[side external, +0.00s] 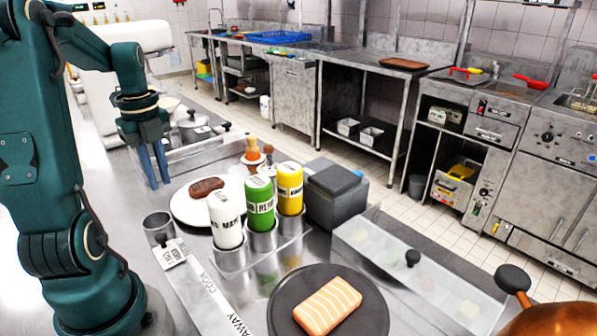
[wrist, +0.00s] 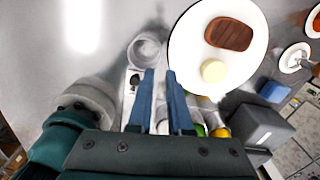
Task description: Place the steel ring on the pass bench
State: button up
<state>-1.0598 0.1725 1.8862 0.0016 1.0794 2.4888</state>
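The steel ring (side external: 158,228) is a short, hollow metal cylinder standing upright on the steel pass bench (side external: 110,190), left of the sauce bottles. In the wrist view the ring (wrist: 146,50) shows from above, just beyond my fingertips and left of the plate. My gripper (side external: 155,168) hangs above the bench with its blue fingers pointing down, apart from the ring. In the wrist view the fingers of my gripper (wrist: 160,72) stand apart with a gap and nothing between them.
A white plate (side external: 184,213) holds a brown steak (wrist: 229,34) and a pale round piece (wrist: 214,71). White, green (side external: 260,204) and yellow bottles stand in metal holders. A dark grey box (side external: 335,197) is right of them. A black plate (side external: 280,310) carries salmon (side external: 327,305) in front.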

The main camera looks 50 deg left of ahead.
jog(key=w+d+r+n+t+y, duration=0.1)
jog(key=w+d+r+n, duration=0.1)
jog(key=d+n, duration=0.35)
jog(key=w+d+r+n+t, duration=0.2)
jog(key=d+r+n, duration=0.1)
jog(key=d, duration=0.5)
jog(key=s+d+n+t+h, duration=0.1)
jog(key=s+d+n+t, duration=0.1)
jog(key=d+n, duration=0.6)
jog(key=shift+s+d+f+t, duration=0.2)
jog(key=shift+s+d+t, duration=0.1)
jog(key=shift+s+d, duration=0.65)
jog(key=shift+o, duration=0.3)
jog(key=shift+w, duration=0.1)
